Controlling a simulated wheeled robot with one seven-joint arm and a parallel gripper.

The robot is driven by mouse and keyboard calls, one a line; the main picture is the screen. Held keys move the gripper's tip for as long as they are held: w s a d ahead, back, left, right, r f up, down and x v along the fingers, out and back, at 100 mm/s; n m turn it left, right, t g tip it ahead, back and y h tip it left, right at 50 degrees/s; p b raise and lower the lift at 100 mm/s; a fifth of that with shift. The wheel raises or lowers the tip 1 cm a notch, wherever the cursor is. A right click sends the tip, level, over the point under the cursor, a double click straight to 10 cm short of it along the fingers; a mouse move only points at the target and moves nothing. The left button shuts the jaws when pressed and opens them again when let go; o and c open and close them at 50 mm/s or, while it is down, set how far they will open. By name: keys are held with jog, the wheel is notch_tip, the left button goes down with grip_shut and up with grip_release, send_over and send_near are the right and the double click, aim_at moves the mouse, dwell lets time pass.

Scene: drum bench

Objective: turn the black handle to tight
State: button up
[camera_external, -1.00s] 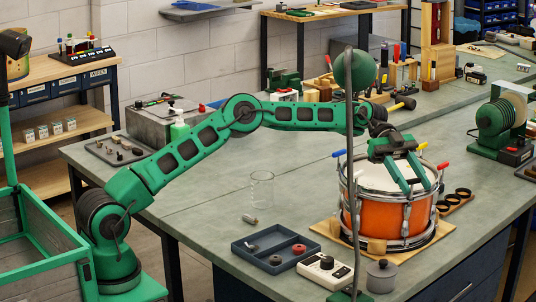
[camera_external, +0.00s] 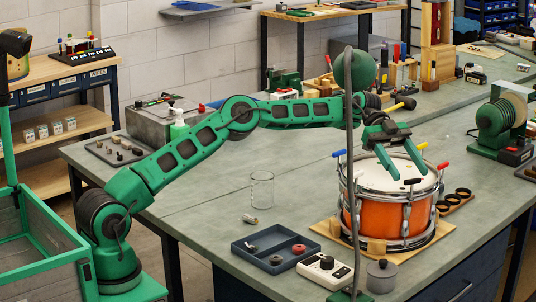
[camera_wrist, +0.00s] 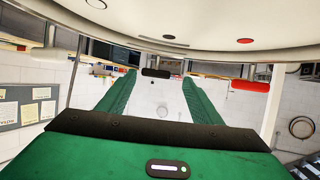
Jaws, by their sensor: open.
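The orange drum (camera_external: 374,221) stands on a wooden board on the bench, with T-shaped handles around its top rim. The black handle (camera_external: 412,181) sits at the near side of the rim. It also shows in the wrist view as a dark bar (camera_wrist: 156,72) by the far ends of the fingers. My gripper (camera_external: 402,177) is open and empty above the drum's near rim. Its fingers straddle the black handle in the picture; I see no clear contact. The red handle (camera_external: 443,165), yellow handle (camera_external: 422,146) and blue handle (camera_external: 338,153) are on other parts of the rim.

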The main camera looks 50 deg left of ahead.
jog(key=v, duration=0.6)
jog(key=shift+w+a, duration=0.25)
